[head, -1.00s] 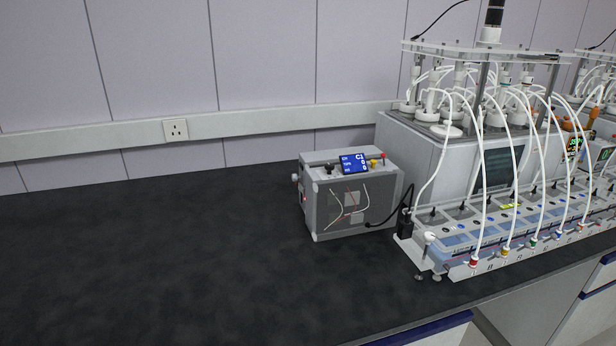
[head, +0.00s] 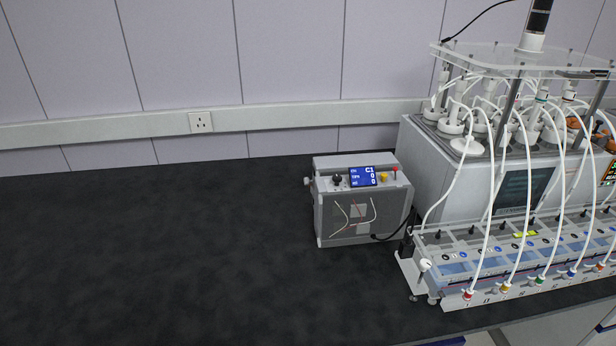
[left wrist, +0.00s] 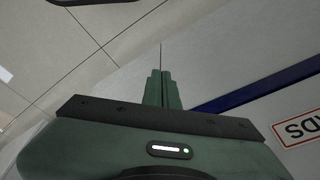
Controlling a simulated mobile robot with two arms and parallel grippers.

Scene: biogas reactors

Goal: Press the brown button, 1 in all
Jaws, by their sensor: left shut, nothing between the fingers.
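A grey control box (head: 334,222) stands on the black bench in the head view, right of the middle. Its top panel carries a blue display (head: 362,177), a black knob (head: 337,179), a yellow button (head: 384,178) and a red knob (head: 395,171). I cannot make out a clearly brown button at this size. My left gripper (left wrist: 161,74) shows only in the left wrist view, green, with its fingers together and nothing between them. It is over floor tiles and a pale surface, away from the box. My right gripper is in neither view.
The reactor unit (head: 445,165) with white tubes stands right of the box, behind a long rack (head: 408,271) of valves. A black cable runs from the box towards the rack. The bench (head: 160,255) left of the box is clear. A wall socket (head: 201,122) is behind.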

